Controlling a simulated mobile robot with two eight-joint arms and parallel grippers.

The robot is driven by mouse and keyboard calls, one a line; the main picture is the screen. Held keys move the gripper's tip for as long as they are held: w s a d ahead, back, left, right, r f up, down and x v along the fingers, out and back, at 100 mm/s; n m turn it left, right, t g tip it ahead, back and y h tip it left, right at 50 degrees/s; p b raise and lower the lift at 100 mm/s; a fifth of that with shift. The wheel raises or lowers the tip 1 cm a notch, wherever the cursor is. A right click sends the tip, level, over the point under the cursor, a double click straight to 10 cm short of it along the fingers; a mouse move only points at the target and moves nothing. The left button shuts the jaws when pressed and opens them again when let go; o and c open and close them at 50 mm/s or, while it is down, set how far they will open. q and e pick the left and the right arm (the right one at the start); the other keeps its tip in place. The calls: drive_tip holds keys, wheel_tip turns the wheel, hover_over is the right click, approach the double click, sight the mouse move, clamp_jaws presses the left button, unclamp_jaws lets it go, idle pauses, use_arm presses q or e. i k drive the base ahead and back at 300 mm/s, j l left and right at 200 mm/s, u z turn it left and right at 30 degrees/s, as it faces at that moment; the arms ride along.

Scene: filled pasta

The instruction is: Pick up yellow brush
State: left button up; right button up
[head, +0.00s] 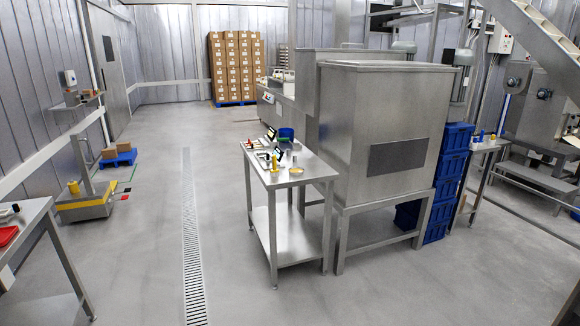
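I cannot clearly pick out a yellow brush at this distance. Small yellow items lie on the steel table (310,170) in the middle: an upright yellow piece (275,163) and a flat, round-looking yellow piece (296,171) near the front right corner. Another yellow item (73,187) stands on the low platform at the left. A small yellow item (493,138) is on the narrow table at the right. Neither of my grippers shows in the head view.
A large steel hopper (385,130) stands close right of the middle table. Blue crates (453,150) are stacked beyond it. A steel table (22,222) with a red item (7,236) is at the left edge. The floor (150,220) around the drain (192,260) is clear.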

sight(274, 173)
drive_tip(key=i+z, duration=0.1)
drive_tip(key=i, duration=0.7)
drive_tip(key=i+j, duration=0.15)
drive_tip(key=i, duration=0.65)
drive_tip(key=z, duration=0.05)
